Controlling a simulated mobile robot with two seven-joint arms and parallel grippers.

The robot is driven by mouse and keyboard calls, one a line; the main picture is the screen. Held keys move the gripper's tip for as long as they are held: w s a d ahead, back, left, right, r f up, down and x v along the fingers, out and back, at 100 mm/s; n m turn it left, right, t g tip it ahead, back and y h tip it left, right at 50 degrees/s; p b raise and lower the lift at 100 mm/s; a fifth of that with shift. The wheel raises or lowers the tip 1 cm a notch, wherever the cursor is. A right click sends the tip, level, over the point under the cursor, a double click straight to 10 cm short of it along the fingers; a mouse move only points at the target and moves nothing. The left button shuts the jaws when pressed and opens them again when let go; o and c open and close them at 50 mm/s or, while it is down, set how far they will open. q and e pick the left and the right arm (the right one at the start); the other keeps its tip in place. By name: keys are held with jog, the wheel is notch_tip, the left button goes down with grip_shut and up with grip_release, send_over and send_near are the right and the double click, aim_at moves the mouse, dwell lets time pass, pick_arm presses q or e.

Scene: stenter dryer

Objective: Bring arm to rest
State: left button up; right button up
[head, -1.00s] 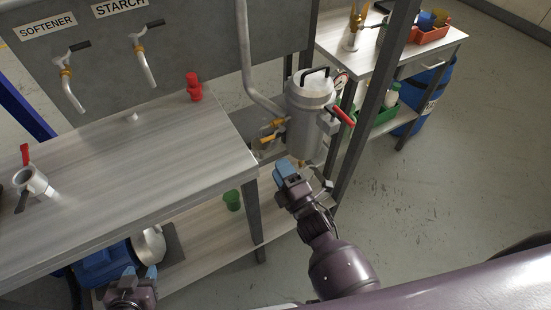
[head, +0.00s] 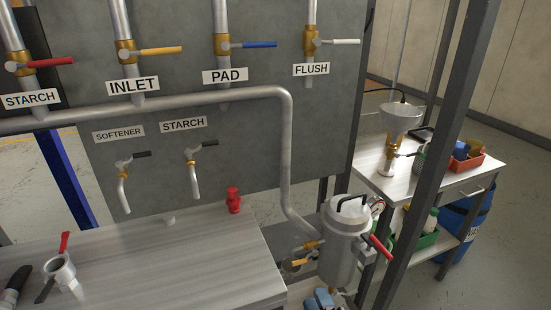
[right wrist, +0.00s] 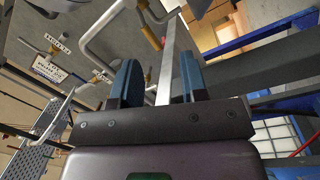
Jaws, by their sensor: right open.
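My right gripper (head: 322,299) shows only by its blue fingertips at the bottom edge of the head view, just below the grey metal canister. In the right wrist view its two blue-padded fingers (right wrist: 156,84) stand apart. A pale upright bar shows in the gap, apparently beyond the fingers, and I see nothing gripped. Most of the right arm is out of the head view.
The canister (head: 343,240) has a red-handled valve. A dark frame post (head: 424,140) stands at its right. A steel worktop (head: 170,260) at left bears a red fitting (head: 233,200) and a red-handled valve piece (head: 62,270). A side table (head: 400,180) holds a funnel.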

jog(key=s+d+f+m+g+h, duration=0.2)
jog(key=s+d+f+m+g, duration=0.1)
jog(key=s+d+m, duration=0.4)
jog(key=s+d+f+m+g+h, duration=0.3)
jog(key=s+d+m+g, duration=0.1)
jog(key=s+d+m, duration=0.4)
jog(key=s+d, duration=0.2)
jog(key=s, duration=0.2)
jog(key=shift+d, duration=0.15)
